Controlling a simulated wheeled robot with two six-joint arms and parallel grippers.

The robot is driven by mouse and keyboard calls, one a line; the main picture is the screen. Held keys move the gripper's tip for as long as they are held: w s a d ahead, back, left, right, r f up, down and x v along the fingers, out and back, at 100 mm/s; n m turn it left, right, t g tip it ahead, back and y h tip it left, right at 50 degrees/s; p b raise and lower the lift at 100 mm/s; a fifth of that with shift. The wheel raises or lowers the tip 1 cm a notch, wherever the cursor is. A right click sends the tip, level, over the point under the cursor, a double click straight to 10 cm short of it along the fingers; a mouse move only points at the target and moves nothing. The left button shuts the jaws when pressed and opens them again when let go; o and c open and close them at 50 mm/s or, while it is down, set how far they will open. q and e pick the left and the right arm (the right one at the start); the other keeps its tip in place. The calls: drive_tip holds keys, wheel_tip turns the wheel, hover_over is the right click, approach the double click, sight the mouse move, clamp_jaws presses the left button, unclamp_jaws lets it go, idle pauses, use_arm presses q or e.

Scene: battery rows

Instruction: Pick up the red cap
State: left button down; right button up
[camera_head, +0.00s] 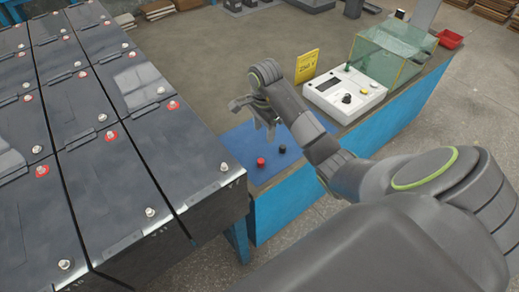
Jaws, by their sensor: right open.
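The red cap (261,162) sits on the blue mat (240,143) near the front edge of the bench. A black cap (282,149) lies to its right on the same mat. My right gripper (258,120) is over the mat, above and behind the red cap in the picture. It is open, and nothing shows between its fingers. It appears apart from the red cap. My left gripper is not in view.
Rows of dark battery blocks (168,140) with terminals fill the left side. A white meter box (345,95), a yellow sign (307,66) and a clear green-tinted case (392,52) stand right of the mat. A red tray (450,39) is at the far right.

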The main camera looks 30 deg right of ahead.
wheel_tip(320, 180, down, 3)
drive_tip(key=b, duration=0.9)
hover_over(262, 160)
drive_tip(key=f, duration=0.7)
drive_tip(key=shift+d, duration=0.2)
drive_tip(key=shift+a+f+b, duration=0.1)
drive_tip(key=shift+f+b, duration=0.8)
drive_tip(key=shift+b, duration=0.05)
drive_tip(key=shift+f+b, duration=0.45)
drive_tip(key=shift+f, duration=0.05)
use_arm(q)
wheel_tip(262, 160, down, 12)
drive_tip(key=p, duration=0.1)
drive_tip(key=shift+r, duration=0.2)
use_arm(e)
drive_tip(key=shift+a+f, duration=0.1)
drive_tip(key=shift+f, duration=1.45)
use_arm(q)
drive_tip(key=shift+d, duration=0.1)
use_arm(e)
drive_tip(key=c, duration=1)
drive_tip(key=shift+w+r, duration=0.1)
drive_tip(key=shift+c, duration=0.2)
